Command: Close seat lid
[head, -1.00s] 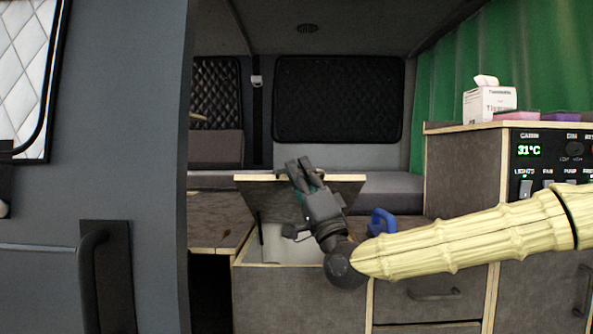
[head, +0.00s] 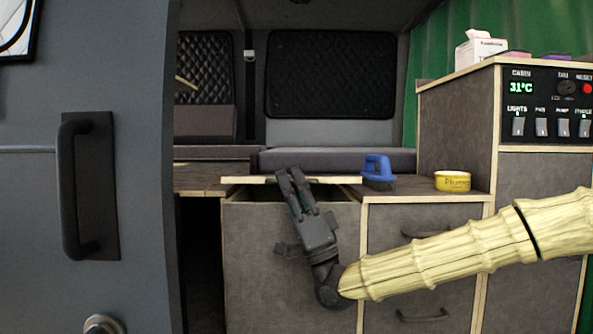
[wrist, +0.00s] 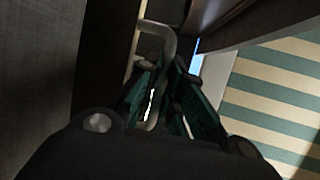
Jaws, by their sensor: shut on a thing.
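The seat lid (head: 244,180) is a thin board with a pale wood edge. In the head view it lies nearly level above the grey seat box (head: 268,262), with a narrow dark gap under its front edge. My gripper (head: 290,173) reaches up across the lid's front edge. The wrist view shows its fingers (wrist: 166,88) closed around a grey bent bar (wrist: 168,45), which looks like the lid's handle. The box's inside is hidden in the head view.
A blue-handled brush (head: 378,168) and a yellow tin (head: 452,181) stand on the counter to the right of the lid. A cabinet with a control panel (head: 548,103) rises further right. The van door (head: 120,280) fills the left.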

